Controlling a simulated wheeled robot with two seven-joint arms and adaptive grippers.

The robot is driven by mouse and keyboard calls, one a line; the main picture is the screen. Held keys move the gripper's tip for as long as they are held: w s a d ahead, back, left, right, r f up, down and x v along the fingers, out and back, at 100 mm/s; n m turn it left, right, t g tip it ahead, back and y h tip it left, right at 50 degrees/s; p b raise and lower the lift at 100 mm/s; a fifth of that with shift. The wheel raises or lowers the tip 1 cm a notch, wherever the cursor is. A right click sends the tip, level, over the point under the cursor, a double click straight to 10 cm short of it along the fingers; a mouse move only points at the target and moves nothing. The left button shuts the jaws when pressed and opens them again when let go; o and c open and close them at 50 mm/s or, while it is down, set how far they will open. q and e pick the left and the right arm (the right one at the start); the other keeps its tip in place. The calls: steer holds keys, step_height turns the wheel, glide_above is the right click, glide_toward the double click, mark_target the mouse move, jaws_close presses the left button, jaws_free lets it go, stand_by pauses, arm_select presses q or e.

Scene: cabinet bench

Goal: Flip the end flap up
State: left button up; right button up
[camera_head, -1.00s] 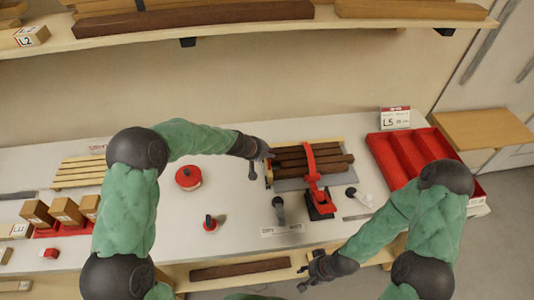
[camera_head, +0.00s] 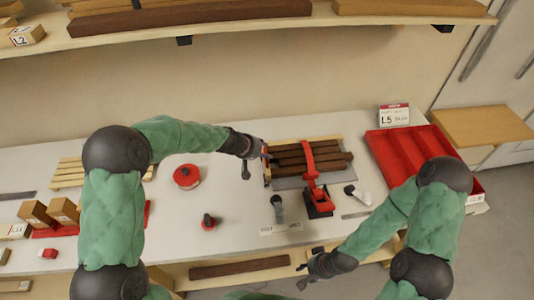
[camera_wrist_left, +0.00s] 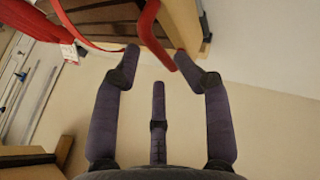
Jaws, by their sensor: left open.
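Dark brown boards (camera_head: 322,160) lie in a fixture on the bench, with a red curved arm (camera_head: 309,160) across them. A small red piece, likely the end flap (camera_head: 266,156), shows at the fixture's left end. In the left wrist view a red curved bar (camera_wrist_left: 152,36) comes down between my left fingertips. My left gripper (camera_head: 251,162) is beside the fixture's left end. Its fingers are spread in the left wrist view (camera_wrist_left: 157,55), and whether they touch the bar is unclear. My right gripper (camera_head: 307,273) is apart from the fixture, at the bench's front edge, with fingers spread.
A red compartmented tray (camera_head: 378,158) stands right of the fixture. A round red-topped object (camera_head: 187,177), a small red-and-black object (camera_head: 208,222) and a dark-handled tool (camera_head: 278,207) stand on the bench. A shelf (camera_head: 240,28) with boards runs above. Bench left of the fixture is mostly clear.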

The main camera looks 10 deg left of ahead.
arm_select(q)
steer(key=v, duration=0.7)
steer(key=shift+s+r, duration=0.25)
